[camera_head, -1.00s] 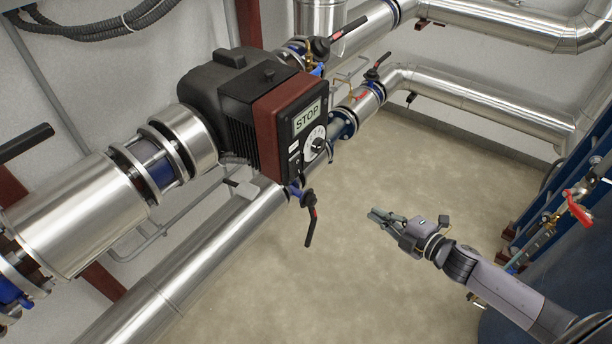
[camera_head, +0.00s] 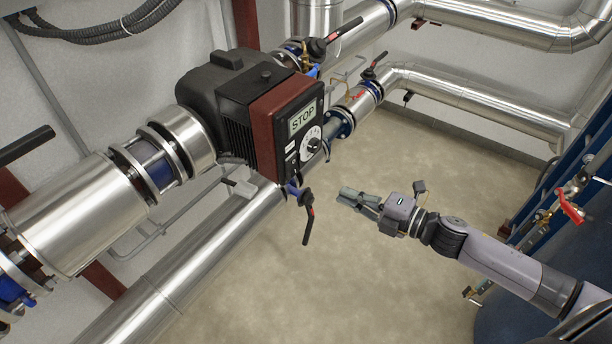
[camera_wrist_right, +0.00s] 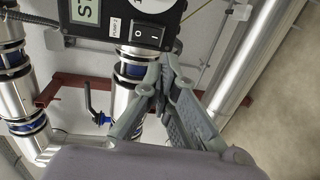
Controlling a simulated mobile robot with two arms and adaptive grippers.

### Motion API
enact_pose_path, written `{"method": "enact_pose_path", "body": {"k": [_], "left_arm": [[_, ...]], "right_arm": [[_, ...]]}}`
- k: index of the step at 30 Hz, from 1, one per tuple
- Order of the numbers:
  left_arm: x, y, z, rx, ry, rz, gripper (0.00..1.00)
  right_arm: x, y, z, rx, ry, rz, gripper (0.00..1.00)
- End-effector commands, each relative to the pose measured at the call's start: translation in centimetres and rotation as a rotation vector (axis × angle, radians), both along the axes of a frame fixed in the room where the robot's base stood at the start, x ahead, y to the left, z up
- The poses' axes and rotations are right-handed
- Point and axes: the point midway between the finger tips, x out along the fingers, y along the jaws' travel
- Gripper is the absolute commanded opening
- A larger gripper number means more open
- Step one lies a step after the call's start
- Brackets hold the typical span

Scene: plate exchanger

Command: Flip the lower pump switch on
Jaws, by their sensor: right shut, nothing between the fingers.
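The pump (camera_head: 245,100) has a dark body and a red-brown control box with a black front panel (camera_head: 304,130). Its display (camera_head: 302,117) reads STOP, with a round dial (camera_head: 311,144) below it. In the right wrist view the black rocker switch (camera_wrist_right: 148,33), marked O and I, sits at the panel's lower edge beside a white label. I cannot tell which side is pressed. My right gripper (camera_head: 345,197) is shut and empty, to the right of the panel and lower, apart from it. In the wrist view its fingertips (camera_wrist_right: 164,72) appear just below the switch. My left gripper is out of view.
A black-handled valve (camera_head: 307,215) hangs below the pump, left of my right gripper. Silvery pipes (camera_head: 185,270) run along the wall. A blue tank with a red-handled valve (camera_head: 570,206) stands at right. The floor (camera_head: 400,160) between is clear.

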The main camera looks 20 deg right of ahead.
Motion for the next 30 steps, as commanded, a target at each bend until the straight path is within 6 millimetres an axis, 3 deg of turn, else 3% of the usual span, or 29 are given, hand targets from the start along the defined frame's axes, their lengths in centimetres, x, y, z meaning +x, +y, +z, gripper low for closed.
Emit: {"method": "enact_pose_path", "body": {"k": [19,30], "left_arm": [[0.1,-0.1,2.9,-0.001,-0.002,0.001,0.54],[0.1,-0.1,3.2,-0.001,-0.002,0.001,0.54]], "right_arm": [[8.1,6.3,-0.8,0.002,-0.001,0.0,0.0],[9.6,7.5,-1.5,-0.001,0.001,0.0,0.0]]}}
